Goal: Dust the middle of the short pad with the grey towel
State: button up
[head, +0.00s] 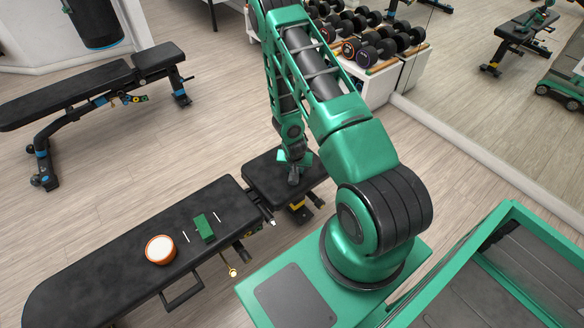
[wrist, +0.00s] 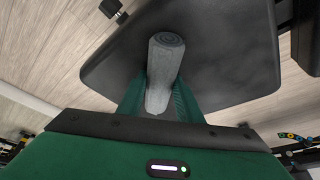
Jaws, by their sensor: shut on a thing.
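My gripper (head: 294,163) is shut on the grey towel (wrist: 162,72), a rolled cylinder. In the wrist view it sticks out from between the green fingers (wrist: 160,98). In the head view the towel (head: 294,177) shows as a small dark grey shape below the gripper. The short black pad (head: 262,178) lies under it, and it fills much of the wrist view (wrist: 225,50). The towel is over the pad, around its middle; I cannot tell whether it touches the surface. My arm hides part of the pad's right side.
The long black pad (head: 110,265) joins the short one at left. On it are a green block (head: 204,228) between two white marks and an orange-rimmed round tub (head: 160,250). Another bench (head: 70,90) stands back left. A dumbbell rack (head: 385,75) and mirror stand behind.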

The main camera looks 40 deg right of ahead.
aim_at(302, 179)
jog(key=shift+s+d+f, duration=0.1)
jog(key=shift+s+f, duration=0.05)
jog(key=shift+s, duration=2.3)
jog(key=shift+w, duration=0.1)
jog(key=shift+w+r, duration=0.2)
jog(key=shift+w, duration=0.6)
jog(key=shift+w+f, duration=0.15)
jog(key=shift+w, duration=1.5)
jog(key=shift+r, duration=0.5)
